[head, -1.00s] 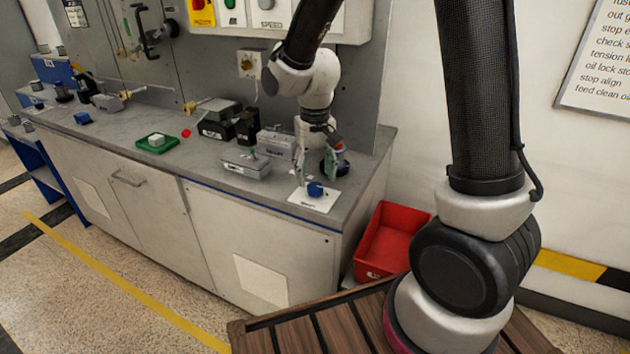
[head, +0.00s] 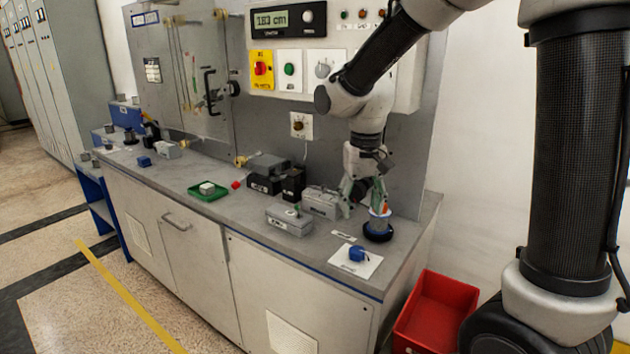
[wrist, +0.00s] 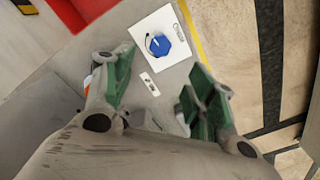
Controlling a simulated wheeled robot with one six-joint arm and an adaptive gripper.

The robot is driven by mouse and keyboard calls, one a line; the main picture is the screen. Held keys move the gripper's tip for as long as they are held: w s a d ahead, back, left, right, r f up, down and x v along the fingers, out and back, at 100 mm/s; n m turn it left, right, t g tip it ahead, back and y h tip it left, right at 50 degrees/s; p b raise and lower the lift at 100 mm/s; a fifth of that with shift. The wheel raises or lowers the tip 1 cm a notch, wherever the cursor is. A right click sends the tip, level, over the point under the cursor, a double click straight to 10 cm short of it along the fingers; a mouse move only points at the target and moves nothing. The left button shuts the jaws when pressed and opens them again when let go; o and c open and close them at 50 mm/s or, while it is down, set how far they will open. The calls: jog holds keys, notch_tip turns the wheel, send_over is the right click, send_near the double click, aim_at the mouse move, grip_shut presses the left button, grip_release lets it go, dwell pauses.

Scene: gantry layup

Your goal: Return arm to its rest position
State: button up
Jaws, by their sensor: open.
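My gripper (head: 362,194) is in the head view above the right end of the grey bench (head: 225,222), its green-padded fingers apart. It looks empty. In the wrist view the two fingers (wrist: 160,92) spread to either side, with bare bench and a small label between and beyond them. A blue knob-like object (head: 357,253) sits on a white card (head: 340,262) near the bench's front edge, apart from the gripper. It also shows in the wrist view (wrist: 158,45). A blue and white spool-like item on a dark round base (head: 379,228) stands just right of the fingers.
Grey boxes (head: 289,220) and dark blocks stand left of the gripper. A green tray (head: 207,191) lies farther left. A control panel (head: 310,50) hangs on the wall behind my arm. A red bin (head: 436,312) stands on the floor at the bench's right end.

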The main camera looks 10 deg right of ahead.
jog(key=s+d+r+t, duration=0.2)
jog(key=s+d+r, duration=0.2)
jog(key=s+d, duration=0.3)
jog(key=s+d+r+t, duration=0.2)
jog(key=s+d+r, duration=0.3)
jog(key=s, duration=0.7)
jog(key=d, duration=0.2)
jog(key=shift+s+d+r, duration=0.15)
jog(key=shift+d+r, duration=0.15)
jog(key=shift+d, duration=0.1)
jog(key=shift+a, duration=0.1)
